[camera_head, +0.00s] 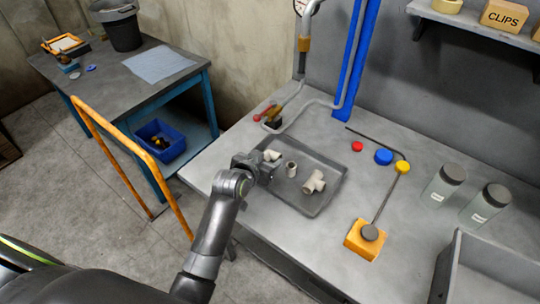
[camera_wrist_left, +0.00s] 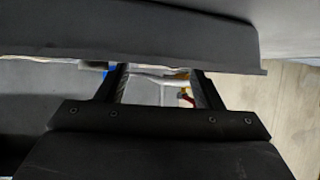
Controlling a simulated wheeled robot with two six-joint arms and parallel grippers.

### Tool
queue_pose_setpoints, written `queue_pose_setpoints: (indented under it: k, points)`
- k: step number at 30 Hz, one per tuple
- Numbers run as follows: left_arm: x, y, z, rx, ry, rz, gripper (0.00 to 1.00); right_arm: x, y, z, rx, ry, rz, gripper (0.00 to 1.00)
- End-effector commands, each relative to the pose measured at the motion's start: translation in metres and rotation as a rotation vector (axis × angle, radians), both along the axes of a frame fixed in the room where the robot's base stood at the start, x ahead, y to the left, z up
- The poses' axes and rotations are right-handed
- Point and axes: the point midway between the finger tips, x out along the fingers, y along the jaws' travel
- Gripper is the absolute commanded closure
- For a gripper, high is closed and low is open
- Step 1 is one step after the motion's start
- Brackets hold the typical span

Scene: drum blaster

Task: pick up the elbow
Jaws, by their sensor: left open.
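A grey tray (camera_head: 318,206) lies on the workbench with several pale pipe fittings in it. The fitting at its left, which looks like the elbow (camera_head: 271,155), is partly hidden by my left gripper (camera_head: 268,168). A short coupling (camera_head: 291,169) stands near the tray's middle, and a tee (camera_head: 314,182) lies to its right. My left gripper is over the tray's left side, close to the elbow; I cannot tell whether they touch. In the left wrist view its two fingers (camera_wrist_left: 163,88) are apart, with no fitting clearly visible between them. My right gripper is not in view.
A grey bin (camera_head: 490,270) is at the front right. An orange rail (camera_head: 125,145) runs left of the bench.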

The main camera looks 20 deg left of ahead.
Motion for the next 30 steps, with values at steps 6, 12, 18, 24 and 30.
queue_pose_setpoints:
  k: [6, 12, 18, 24, 30]
  points:
    - [0.019, -0.003, -0.012, 0.001, 0.000, 0.000, 0.39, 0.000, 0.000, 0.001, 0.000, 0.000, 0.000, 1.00]
    - [0.023, -0.003, -0.014, 0.000, -0.001, 0.001, 0.39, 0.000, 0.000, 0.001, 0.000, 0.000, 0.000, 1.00]
    - [0.022, -0.003, -0.014, 0.000, -0.001, 0.001, 0.48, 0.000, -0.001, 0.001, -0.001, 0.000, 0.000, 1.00]
    - [0.022, -0.003, -0.015, 0.000, 0.000, 0.001, 0.75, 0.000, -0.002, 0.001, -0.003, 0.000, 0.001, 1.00]
    - [0.022, -0.003, -0.014, 0.000, -0.001, 0.000, 0.81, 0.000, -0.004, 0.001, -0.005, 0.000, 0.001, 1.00]
